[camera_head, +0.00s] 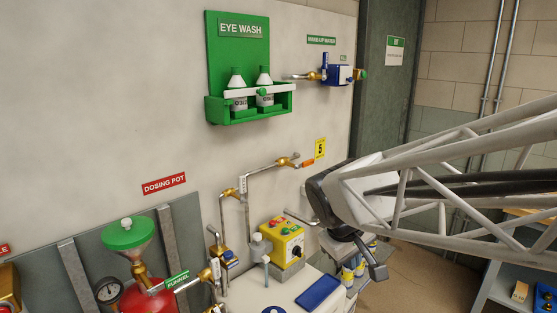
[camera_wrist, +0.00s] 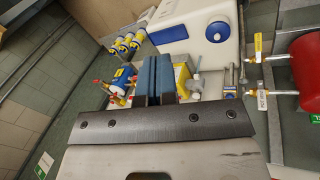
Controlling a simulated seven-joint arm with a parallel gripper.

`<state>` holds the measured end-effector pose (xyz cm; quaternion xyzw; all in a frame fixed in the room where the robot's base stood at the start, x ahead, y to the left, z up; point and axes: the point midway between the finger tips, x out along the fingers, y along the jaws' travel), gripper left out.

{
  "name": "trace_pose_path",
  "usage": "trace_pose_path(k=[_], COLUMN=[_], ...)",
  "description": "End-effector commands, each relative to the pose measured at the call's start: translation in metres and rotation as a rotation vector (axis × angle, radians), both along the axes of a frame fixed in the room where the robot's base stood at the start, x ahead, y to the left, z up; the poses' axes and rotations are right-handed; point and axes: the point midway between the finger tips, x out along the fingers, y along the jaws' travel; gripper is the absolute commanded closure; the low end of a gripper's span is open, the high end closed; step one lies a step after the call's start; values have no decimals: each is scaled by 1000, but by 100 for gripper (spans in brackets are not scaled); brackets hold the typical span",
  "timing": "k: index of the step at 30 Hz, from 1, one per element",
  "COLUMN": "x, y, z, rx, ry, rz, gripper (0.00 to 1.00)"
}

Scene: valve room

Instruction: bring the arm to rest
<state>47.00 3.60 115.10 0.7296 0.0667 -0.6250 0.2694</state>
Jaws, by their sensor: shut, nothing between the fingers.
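My gripper (camera_wrist: 163,78) shows in the wrist view with its two dark blue-grey fingers together, shut and empty. It hangs in the air, and a yellow box and small fittings show behind its fingertips. In the head view my arm reaches in from the right, and its dark wrist end stands in front of the wall, right of the yellow control box (camera_head: 283,240). The fingers are hard to make out there. I cannot tell how far the fingertips are from the things behind them.
A white tank (camera_head: 262,293) with a blue recess stands below. A red dosing pot (camera_head: 158,301) with a green funnel (camera_head: 127,233) is at lower left. A green eye wash station (camera_head: 238,68) and a blue valve (camera_head: 338,74) are on the wall. Shelves (camera_head: 508,288) stand at lower right.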

Motion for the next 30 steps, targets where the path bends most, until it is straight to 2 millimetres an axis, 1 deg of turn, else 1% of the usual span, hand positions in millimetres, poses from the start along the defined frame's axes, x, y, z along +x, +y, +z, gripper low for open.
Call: trace_pose_path(k=[1,9,12,15,18,21,24,30], x=[-15,-87,-111,-130,-143,-151,-155,-155], y=[-8,-31,-36,-39,-40,-40,-40,-40], z=[1,-1,-4,-7,-10,-12,-13,-13], rx=[27,178,232,277,310,329,338,339], ry=[-7,-43,-56,-67,-75,-79,-80,-81], rz=[-42,-255,-327,-386,-428,-455,-465,-467], gripper=[100,100,100,100,100,100,100,100])
